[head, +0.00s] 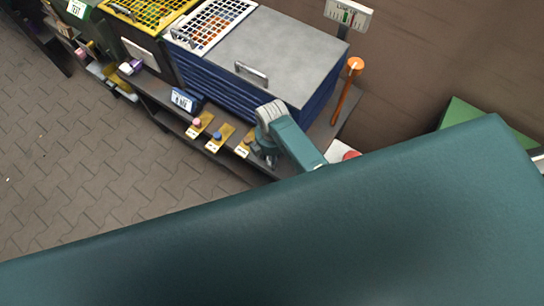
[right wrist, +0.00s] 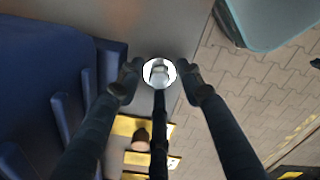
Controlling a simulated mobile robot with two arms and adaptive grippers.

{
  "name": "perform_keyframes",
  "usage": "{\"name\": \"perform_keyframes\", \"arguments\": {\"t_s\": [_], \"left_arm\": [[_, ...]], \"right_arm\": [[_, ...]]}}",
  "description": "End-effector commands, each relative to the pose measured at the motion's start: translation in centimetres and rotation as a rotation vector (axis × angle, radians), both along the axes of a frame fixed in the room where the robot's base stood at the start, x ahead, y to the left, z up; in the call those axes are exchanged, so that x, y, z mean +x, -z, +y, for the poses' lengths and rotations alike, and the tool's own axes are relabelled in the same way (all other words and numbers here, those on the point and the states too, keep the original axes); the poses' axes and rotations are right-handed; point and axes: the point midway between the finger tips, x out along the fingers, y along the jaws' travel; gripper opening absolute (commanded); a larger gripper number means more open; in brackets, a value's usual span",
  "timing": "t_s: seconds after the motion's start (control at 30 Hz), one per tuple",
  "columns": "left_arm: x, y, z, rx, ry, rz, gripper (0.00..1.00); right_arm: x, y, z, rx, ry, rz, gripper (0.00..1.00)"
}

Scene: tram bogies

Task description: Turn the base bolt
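A round white disc with a shiny metal head (right wrist: 160,73), probably the base bolt, shows between the fingertips in the right wrist view. A thin dark rod (right wrist: 159,125) runs up to it from below. My right gripper (right wrist: 160,76) has its two dark fingers spread on either side of the disc; whether they touch it is unclear. In the head view my right gripper (head: 268,157) is small and partly hidden at the end of the teal arm, over the low dark shelf (head: 162,106). My left gripper is out of view.
Yellow plates with knobs (head: 219,137) line the shelf beside the gripper. A blue drawer cabinet (head: 297,58) with a grey top stands behind. An orange-headed tool (head: 347,92) leans at its right. My teal arm link covers the lower head view. Paved floor (head: 70,170) is free at left.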

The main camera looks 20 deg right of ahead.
Motion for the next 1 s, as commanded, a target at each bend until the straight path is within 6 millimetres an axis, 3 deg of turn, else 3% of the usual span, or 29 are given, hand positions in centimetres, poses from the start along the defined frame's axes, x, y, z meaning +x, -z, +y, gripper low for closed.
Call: {"name": "perform_keyframes", "arguments": {"t_s": [0.23, 0.4, 0.43, 1.0], "left_arm": [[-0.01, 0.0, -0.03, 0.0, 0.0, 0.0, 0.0], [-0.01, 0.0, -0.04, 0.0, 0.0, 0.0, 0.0], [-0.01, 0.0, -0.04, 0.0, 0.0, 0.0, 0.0], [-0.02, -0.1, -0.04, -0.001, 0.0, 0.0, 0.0]], "right_arm": [[0.03, 0.04, 0.0, 0.0, 0.0, 0.0, 0.37], [0.02, 0.03, 0.01, 0.0, 0.0, 0.0, 0.03], [0.02, 0.02, 0.01, 0.0, 0.0, 0.0, 0.0], [-0.03, 0.0, 0.02, 0.0, 0.011, 0.002, 0.0]]}}
